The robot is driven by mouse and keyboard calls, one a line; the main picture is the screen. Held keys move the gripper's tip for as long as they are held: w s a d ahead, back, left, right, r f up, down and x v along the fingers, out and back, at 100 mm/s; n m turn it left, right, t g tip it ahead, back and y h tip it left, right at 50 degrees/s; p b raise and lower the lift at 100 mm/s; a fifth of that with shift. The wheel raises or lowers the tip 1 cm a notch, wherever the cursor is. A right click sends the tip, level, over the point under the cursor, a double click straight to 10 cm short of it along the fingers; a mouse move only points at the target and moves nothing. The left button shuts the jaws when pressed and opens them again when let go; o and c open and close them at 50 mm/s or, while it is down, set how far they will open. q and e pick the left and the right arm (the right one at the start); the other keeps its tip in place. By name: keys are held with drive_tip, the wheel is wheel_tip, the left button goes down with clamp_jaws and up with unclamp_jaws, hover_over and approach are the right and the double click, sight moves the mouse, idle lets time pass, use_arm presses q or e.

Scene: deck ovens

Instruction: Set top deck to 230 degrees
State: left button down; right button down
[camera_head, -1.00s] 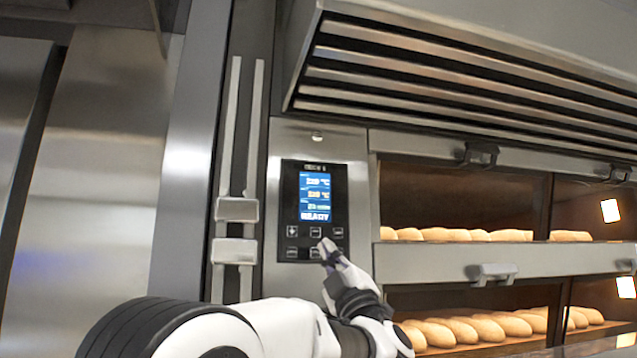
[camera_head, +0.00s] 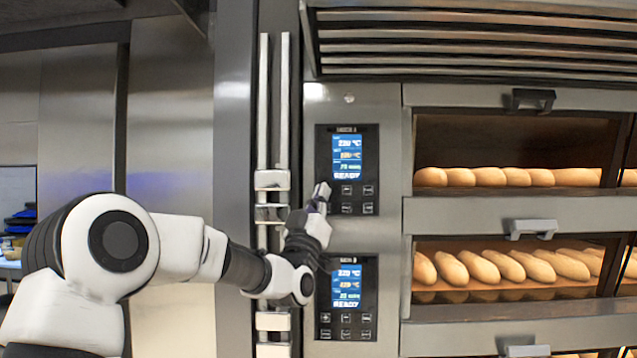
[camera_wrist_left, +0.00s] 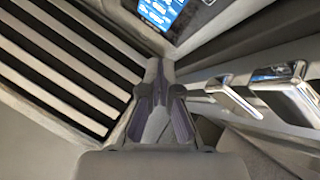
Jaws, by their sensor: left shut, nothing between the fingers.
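The top deck's control panel (camera_head: 347,190) is black with a lit blue screen (camera_head: 349,157) and two rows of small buttons. Its screen shows lines in °C and a bottom line that looks like READY; the digits are too blurred to read surely. My left gripper (camera_head: 321,192) is shut and empty, its tip at the panel's left edge by the upper-left button, which it hides. I cannot tell whether it touches. In the left wrist view the shut fingers (camera_wrist_left: 158,72) point toward a blue screen (camera_wrist_left: 162,12) at the top. My right gripper is not in view.
A second, similar panel (camera_head: 347,298) sits below, close under my left wrist. Oven decks with loaves (camera_head: 505,176) and protruding handles (camera_head: 534,228) lie to the right. Vertical metal rails (camera_head: 272,140) run left of the panels. A slatted hood (camera_head: 470,45) overhangs above.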

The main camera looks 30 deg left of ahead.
use_arm(q)
drive_tip(key=w+a+p, duration=0.4)
drive_tip(key=w+p, duration=0.2)
drive_tip(key=w, duration=0.1)
drive_tip(key=shift+w, duration=0.3)
drive_tip(key=shift+a, duration=0.15)
drive_tip(key=shift+r, duration=0.1)
idle(0.4)
drive_tip(key=shift+w, duration=0.1)
idle(0.7)
drive_tip(key=shift+w+a, duration=0.15)
drive_tip(key=shift+w, duration=0.1)
